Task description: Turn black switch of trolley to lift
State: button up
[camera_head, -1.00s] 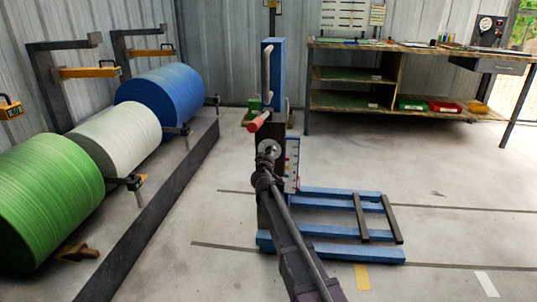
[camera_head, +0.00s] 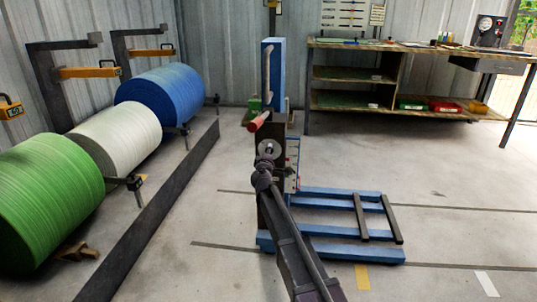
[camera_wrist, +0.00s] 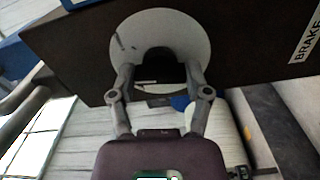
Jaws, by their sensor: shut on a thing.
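The trolley (camera_head: 271,70) is blue and upright, with a dark cabinet and blue fork legs on the floor. In the wrist view, a round pale plate (camera_wrist: 128,28) sits on its dark panel (camera_wrist: 70,50). The black switch (camera_wrist: 156,58) is at the middle of this plate. My gripper (camera_wrist: 160,77) has one finger on each side of the switch and is shut on it. In the head view, my gripper (camera_head: 267,158) is at the pale plate on the cabinet's near face. The switch's exact pointing direction is hard to tell.
A white "BRAKE" label (camera_wrist: 306,42) is on the panel's right. A red handle (camera_head: 258,121) sticks out above the plate. Green, white and blue rolls (camera_head: 118,137) stand left behind a dark rail. A workbench (camera_head: 400,45) is at the back right. Floor right of the forks is clear.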

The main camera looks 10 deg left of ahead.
jog(key=n, duration=0.5)
jog(key=shift+w+n, duration=0.15)
jog(key=shift+n, duration=0.15)
jog(key=n, duration=0.5)
jog(key=shift+n, duration=0.3)
jog(key=o, duration=1.2)
jog(key=shift+c, duration=0.2)
jog(key=shift+s, duration=0.2)
jog(key=s, duration=1.1)
jog(key=shift+s+a, duration=0.2)
jog(key=shift+s, duration=0.2)
